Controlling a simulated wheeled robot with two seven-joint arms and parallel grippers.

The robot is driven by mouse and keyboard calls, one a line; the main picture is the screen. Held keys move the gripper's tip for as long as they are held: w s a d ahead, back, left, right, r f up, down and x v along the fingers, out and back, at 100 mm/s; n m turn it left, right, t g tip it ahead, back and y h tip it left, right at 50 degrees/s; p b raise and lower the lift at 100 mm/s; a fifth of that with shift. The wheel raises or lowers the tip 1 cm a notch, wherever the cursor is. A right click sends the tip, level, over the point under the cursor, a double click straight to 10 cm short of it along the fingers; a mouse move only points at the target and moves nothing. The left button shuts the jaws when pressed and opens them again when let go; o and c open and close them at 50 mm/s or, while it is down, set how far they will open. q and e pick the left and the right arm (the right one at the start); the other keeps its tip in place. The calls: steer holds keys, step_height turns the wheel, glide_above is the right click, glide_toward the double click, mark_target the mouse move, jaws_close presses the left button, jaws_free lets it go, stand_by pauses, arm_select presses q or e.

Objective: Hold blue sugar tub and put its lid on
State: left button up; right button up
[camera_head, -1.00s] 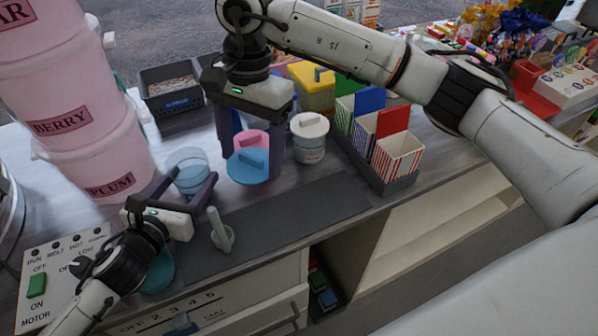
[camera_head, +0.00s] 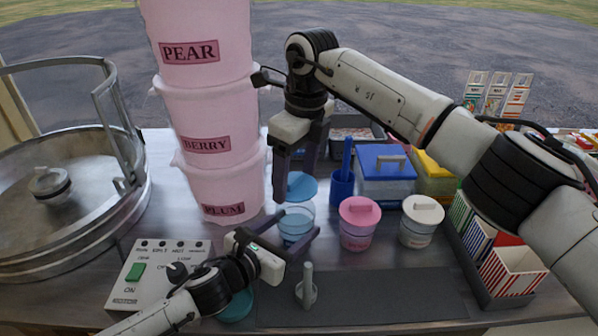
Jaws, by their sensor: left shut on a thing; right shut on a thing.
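The blue sugar tub (camera_head: 295,222) is a see-through light-blue cup standing on the counter, with its open top showing. My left gripper (camera_head: 297,230) is shut on it, one finger on each side. The round blue lid (camera_head: 303,190) is held by my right gripper (camera_head: 298,178), which points down from above and is shut on it. The lid appears just above and behind the tub's rim, apart from it; the exact height gap is hard to tell. The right gripper's near finger hides the lid's left part and its handle.
A pink-lidded tub (camera_head: 359,226) and a white-lidded tub (camera_head: 421,221) stand to the right. A dark blue cup (camera_head: 342,187) stands behind. Stacked pink buckets (camera_head: 222,190) are at the left.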

steer(key=shift+f, duration=2.5)
steer(key=shift+f, duration=0.2)
steer(key=o, duration=1.3)
steer(key=shift+o, duration=0.2)
steer(key=shift+r, duration=0.1)
steer(key=shift+r, duration=2.9)
steer(key=shift+c, duration=0.4)
